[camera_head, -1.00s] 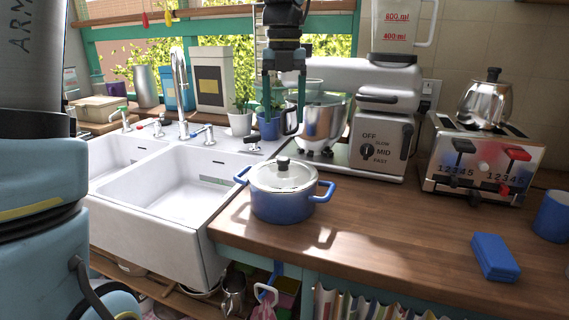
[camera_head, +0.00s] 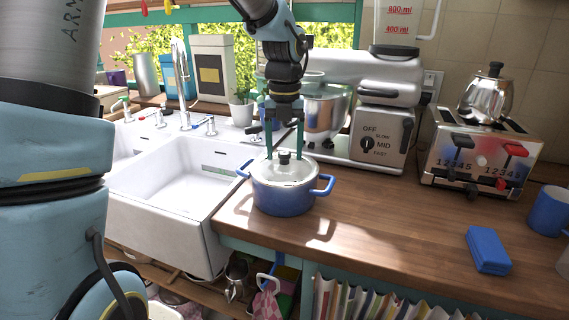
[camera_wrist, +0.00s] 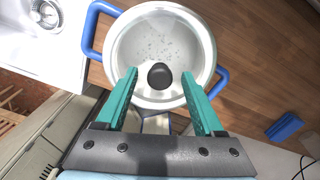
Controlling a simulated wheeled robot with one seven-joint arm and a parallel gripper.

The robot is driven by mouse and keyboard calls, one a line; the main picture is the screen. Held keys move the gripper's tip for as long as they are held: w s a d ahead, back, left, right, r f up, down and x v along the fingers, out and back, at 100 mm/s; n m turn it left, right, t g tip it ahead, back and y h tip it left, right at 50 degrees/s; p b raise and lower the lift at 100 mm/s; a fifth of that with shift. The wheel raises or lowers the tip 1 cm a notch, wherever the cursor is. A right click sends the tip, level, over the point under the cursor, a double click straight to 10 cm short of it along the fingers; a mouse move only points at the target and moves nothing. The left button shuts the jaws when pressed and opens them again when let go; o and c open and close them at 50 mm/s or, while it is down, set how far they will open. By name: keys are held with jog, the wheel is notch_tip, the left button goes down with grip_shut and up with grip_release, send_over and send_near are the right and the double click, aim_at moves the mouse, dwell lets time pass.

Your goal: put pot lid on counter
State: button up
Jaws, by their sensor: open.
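The blue pot (camera_head: 282,200) stands on the wooden counter (camera_head: 390,235) beside the sink, with blue handles at both sides. Its glass pot lid (camera_head: 268,174) with a pale rim and a dark knob (camera_head: 284,157) sits on top. My gripper (camera_head: 285,155) is open and points down over the lid, its green fingers at either side of the knob. In the wrist view the knob (camera_wrist: 159,76) shows between and just beyond the fingertips of my gripper (camera_wrist: 162,80). Whether the fingers touch the lid I cannot tell.
The white double sink (camera_head: 170,215) lies left of the pot. A stand mixer (camera_head: 385,132) and a toaster (camera_head: 475,160) stand behind and to the right. A blue box (camera_head: 488,250) and a blue mug (camera_head: 548,210) sit at right. Counter right of the pot is clear.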

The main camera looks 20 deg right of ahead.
grip_shut()
dwell(0.5)
